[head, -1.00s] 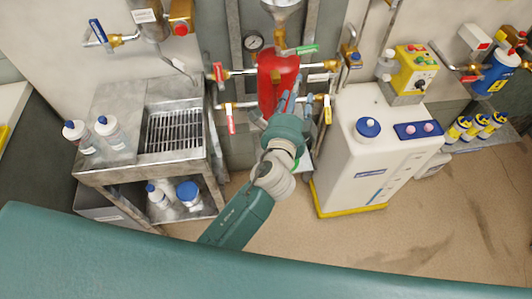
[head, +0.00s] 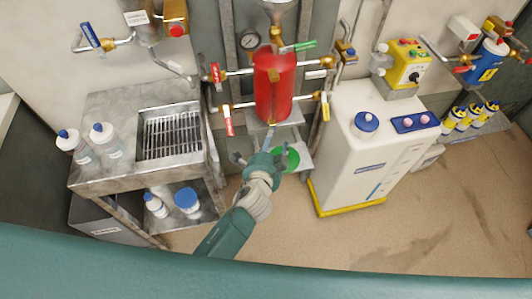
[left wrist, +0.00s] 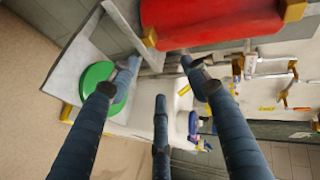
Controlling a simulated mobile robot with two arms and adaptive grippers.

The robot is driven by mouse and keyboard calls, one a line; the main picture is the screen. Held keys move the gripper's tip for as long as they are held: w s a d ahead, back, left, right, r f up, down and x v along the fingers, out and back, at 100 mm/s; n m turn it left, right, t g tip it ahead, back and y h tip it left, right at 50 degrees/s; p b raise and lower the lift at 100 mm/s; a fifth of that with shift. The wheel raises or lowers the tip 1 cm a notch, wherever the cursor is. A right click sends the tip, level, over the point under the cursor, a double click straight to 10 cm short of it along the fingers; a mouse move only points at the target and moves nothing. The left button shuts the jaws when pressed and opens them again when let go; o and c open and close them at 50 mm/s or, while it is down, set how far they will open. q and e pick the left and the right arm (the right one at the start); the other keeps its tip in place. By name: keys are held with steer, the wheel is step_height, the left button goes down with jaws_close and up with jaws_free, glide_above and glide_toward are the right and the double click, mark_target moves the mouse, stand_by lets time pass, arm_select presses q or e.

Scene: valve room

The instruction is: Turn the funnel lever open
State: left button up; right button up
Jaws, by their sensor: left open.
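The funnel (head: 277,4) is cut by the top edge of the head view, above a red tank (head: 272,85). A green lever (head: 299,46) on the valve below the funnel points right, roughly level. My left gripper (head: 262,145) is below the red tank, well away from the green lever. Its fingers are spread and empty. In the left wrist view the open fingers (left wrist: 160,80) reach toward the underside of the red tank (left wrist: 215,20) and a green round object (left wrist: 98,85). The green lever does not show there. My right gripper is in neither view.
Red-handled valves (head: 215,73) and a yellow-handled one (head: 326,106) flank the tank. A metal cart (head: 120,180) with bottles stands left, a white machine (head: 360,150) right. The green object (head: 287,159) rests on a low shelf. Open floor lies in front.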

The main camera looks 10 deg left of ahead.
arm_select(q)
steer(key=shift+g, duration=0.3)
steer(key=shift+s+a+f, duration=0.2)
steer(key=shift+f, duration=0.4)
steer(key=shift+s+a+f, duration=0.25)
steer(key=shift+f, duration=0.4)
steer(key=shift+s+a+f, duration=0.2)
steer(key=shift+f, duration=0.4)
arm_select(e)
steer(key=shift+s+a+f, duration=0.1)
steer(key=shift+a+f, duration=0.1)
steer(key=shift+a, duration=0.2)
arm_select(q)
steer(key=shift+c, duration=0.2)
